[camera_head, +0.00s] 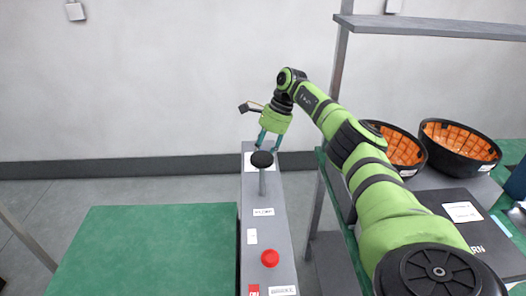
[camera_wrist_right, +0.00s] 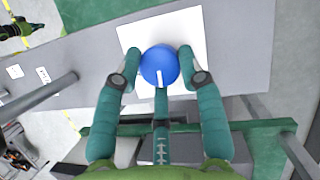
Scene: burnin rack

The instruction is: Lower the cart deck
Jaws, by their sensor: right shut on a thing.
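A narrow grey console (camera_head: 271,205) runs away from me in the head view. It carries a lever with a black knob (camera_head: 262,159), and a white plate at its far end, which also shows in the wrist view (camera_wrist_right: 190,35). My right gripper (camera_head: 269,140) is over that far end. In the right wrist view its fingers (camera_wrist_right: 160,68) are shut on a blue ball knob (camera_wrist_right: 158,66) above the white plate. The head view does not show the blue knob. A flat green surface (camera_head: 140,250) lies left of the console; I cannot tell if it is the cart deck. My left gripper is not clearly seen.
A red button (camera_head: 270,258) and several labels are on the console's near part. On the right, black bins with orange insides (camera_head: 459,145) and a dark box (camera_head: 465,215) stand beneath a grey shelf (camera_head: 440,27). My right arm passes in front of them.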

